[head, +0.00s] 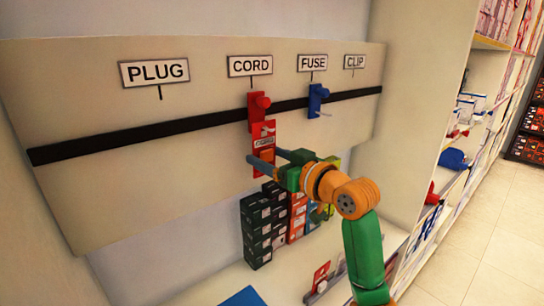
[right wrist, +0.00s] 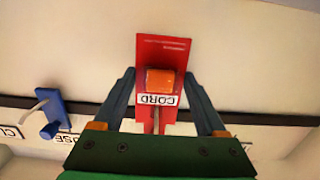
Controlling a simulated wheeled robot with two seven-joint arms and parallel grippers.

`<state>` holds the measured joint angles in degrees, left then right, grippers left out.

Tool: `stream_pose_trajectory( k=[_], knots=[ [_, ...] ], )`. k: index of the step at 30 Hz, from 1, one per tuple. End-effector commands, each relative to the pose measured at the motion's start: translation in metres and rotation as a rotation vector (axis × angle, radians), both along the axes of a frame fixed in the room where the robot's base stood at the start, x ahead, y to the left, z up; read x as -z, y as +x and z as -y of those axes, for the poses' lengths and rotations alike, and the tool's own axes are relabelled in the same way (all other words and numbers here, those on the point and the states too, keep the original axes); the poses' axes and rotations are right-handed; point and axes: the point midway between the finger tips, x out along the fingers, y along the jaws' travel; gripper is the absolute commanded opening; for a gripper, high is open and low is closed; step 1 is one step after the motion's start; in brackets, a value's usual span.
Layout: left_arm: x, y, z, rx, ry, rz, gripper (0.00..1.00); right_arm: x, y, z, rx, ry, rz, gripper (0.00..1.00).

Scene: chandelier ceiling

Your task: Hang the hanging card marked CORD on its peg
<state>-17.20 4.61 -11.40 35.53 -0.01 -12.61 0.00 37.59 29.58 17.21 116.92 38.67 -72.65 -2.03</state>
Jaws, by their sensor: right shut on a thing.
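The red hanging card (head: 262,141) marked CORD is upright against the pale board, just below the red peg bracket (head: 257,108) under the CORD sign (head: 250,66). My right gripper (head: 264,156) is shut on the card's lower part. In the right wrist view the card (right wrist: 178,53) appears upside down between the fingers (right wrist: 160,76), with an orange block on its face. A thin metal prong shows at the card's top end, in front of it; I cannot tell whether it passes through the hole. My left gripper is not in view.
A blue peg bracket (head: 316,99) with a prong is under the FUSE sign (head: 312,63), right of the card. The black rail (head: 180,130) crosses the board. Dark boxes (head: 256,228) stand on the shelf below. Stocked shelves line the right side.

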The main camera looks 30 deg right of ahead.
Motion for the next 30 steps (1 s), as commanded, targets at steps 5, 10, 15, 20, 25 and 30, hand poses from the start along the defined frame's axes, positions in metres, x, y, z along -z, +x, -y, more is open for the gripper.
stream_pose_trajectory(
  k=[5,10,15,20,25,30],
  knots=[
    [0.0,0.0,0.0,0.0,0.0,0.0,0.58,0.0,0.0,0.0,0.0,0.0,0.0,0.43],
    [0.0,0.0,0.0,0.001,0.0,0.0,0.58,0.0,0.0,0.0,0.0,0.0,0.0,0.43],
    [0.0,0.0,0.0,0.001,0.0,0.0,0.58,0.0,0.0,0.0,0.0,0.0,0.0,0.77],
    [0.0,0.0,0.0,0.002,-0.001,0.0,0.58,0.0,0.0,0.0,0.0,0.0,0.0,1.0],
    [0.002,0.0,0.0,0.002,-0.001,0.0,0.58,0.001,-0.002,0.001,0.001,0.0,0.001,1.0],
    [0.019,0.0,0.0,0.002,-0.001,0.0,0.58,0.002,-0.035,0.004,0.004,-0.005,0.005,1.0]
  ],
)
